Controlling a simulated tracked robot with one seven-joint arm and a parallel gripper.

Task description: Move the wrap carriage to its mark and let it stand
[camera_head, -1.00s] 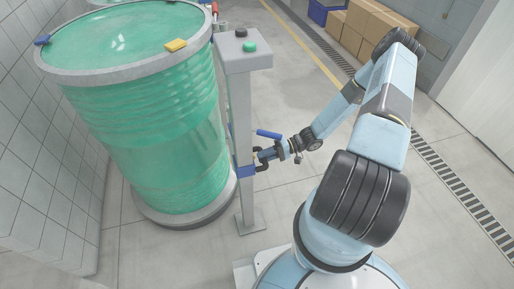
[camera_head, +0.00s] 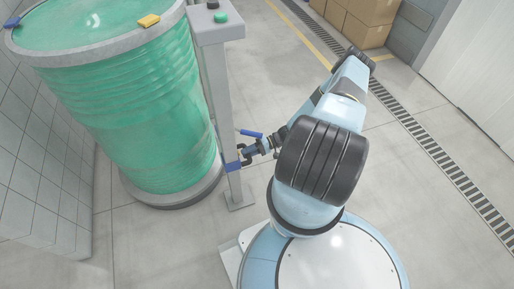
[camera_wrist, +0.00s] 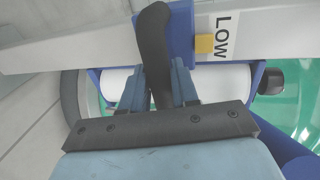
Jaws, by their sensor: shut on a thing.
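The wrap carriage (camera_head: 233,165) is a blue bracket low on the grey mast (camera_head: 218,90), beside the green drum. In the wrist view its blue block (camera_wrist: 179,28) lies against the mast, with a white roll (camera_wrist: 222,84) in a blue frame and a black handle (camera_wrist: 154,50). My gripper (camera_wrist: 158,82) is shut on the black handle; its blue fingers lie on both sides of it. A yellow tab (camera_wrist: 204,44) on the carriage sits right beside the LOW label (camera_wrist: 228,37) on the mast. In the head view my gripper (camera_head: 248,153) is small and partly hidden at the carriage.
The green drum (camera_head: 150,110) stands left of the mast, close to a tiled wall (camera_head: 35,170). The mast has a control box (camera_head: 217,25) with a green button on top.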

